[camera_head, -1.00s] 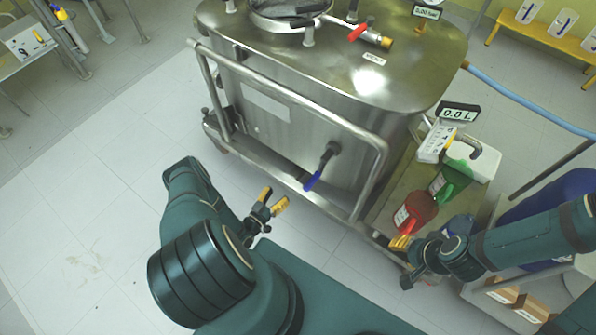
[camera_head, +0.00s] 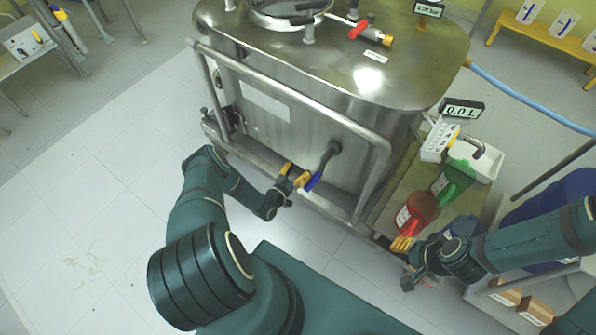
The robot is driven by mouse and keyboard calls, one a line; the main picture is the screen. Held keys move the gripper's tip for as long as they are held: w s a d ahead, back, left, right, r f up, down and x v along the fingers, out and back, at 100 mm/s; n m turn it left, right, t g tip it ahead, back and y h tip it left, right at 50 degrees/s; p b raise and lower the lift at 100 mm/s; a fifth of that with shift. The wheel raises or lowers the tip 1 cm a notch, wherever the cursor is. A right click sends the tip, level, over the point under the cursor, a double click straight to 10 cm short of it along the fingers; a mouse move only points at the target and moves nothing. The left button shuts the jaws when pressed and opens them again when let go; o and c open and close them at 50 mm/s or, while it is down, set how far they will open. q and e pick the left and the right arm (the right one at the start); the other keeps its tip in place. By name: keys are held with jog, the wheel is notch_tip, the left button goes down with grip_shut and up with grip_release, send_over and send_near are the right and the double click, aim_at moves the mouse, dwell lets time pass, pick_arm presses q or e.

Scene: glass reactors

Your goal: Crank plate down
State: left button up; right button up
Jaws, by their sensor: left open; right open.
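A blue handle (camera_head: 315,182) hangs from a dark grey elbow fitting (camera_head: 331,150) low on the front of the steel vessel (camera_head: 290,125). My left gripper (camera_head: 296,174) is open, with its yellow fingertips just left of the blue handle. I cannot tell whether they touch it. My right gripper (camera_head: 402,244) is at the lower right, with its yellow fingertips by the red container (camera_head: 416,211). It holds nothing that I can see. I cannot make out which part is the plate or a crank for it.
A tubular steel rail (camera_head: 376,180) frames the vessel's front around the handle. A green container (camera_head: 453,180), a white tub (camera_head: 487,164) and a "0.0 L" display (camera_head: 462,109) stand to the right. The tiled floor (camera_head: 90,200) at left is clear.

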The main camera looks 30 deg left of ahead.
pick_arm(q)
jog(key=shift+c, duration=0.4)
grip_shut()
jog(key=shift+o, duration=0.4)
grip_release()
jog(key=shift+s, duration=0.15)
jog(key=s, duration=1.1)
jog(key=shift+s+a, duration=0.4)
jog(key=shift+a, duration=0.05)
jog(key=shift+w, duration=0.1)
